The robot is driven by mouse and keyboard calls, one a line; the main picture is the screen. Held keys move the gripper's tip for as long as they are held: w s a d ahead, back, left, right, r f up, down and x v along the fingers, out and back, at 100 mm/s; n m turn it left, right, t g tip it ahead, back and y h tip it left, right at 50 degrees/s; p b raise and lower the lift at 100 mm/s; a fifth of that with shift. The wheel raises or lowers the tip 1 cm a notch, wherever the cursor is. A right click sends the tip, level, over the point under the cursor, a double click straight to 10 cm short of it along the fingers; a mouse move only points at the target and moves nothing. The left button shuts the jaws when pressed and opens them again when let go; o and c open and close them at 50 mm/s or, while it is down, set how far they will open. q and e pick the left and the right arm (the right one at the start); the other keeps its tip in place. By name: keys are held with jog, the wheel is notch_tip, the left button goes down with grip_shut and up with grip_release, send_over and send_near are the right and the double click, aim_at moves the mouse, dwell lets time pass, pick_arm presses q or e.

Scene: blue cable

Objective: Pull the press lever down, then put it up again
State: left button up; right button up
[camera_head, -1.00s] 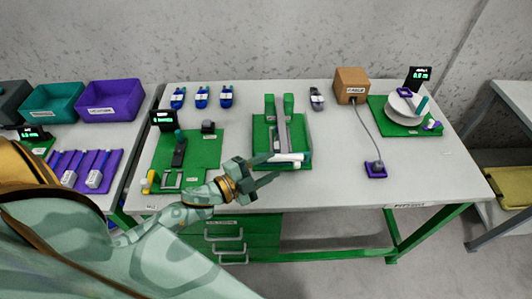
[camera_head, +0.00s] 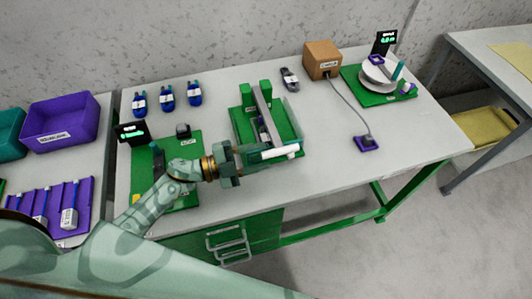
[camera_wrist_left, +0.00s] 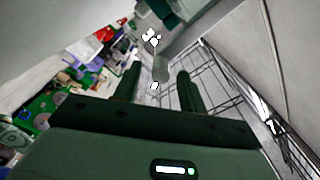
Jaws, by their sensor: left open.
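The press (camera_head: 247,128) stands on the worktable with a green base and green posts. Its long grey lever (camera_head: 264,112) slopes from the posts toward the table's front edge. A white bar handle (camera_head: 281,152) lies crosswise at its near end. My left gripper (camera_head: 262,154) reaches in from the left, open, with its fingers at the left end of the handle. In the left wrist view its two dark fingers (camera_wrist_left: 158,88) are apart, and a pale rounded rod end (camera_wrist_left: 160,70) shows between and beyond them. I cannot tell whether they touch it. My right gripper is out of view.
A green board (camera_head: 178,160) with a small display lies under my left arm. The table's front right is clear.

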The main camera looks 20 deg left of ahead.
pick_arm(q)
jog(key=shift+x, duration=1.1)
jog(key=shift+w+d, duration=0.15)
jog(key=shift+d, duration=0.1)
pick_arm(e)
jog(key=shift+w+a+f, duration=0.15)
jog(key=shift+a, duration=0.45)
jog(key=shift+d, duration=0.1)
pick_arm(q)
grip_shut()
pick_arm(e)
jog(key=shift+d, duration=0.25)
pick_arm(q)
jog(key=shift+r, duration=0.25)
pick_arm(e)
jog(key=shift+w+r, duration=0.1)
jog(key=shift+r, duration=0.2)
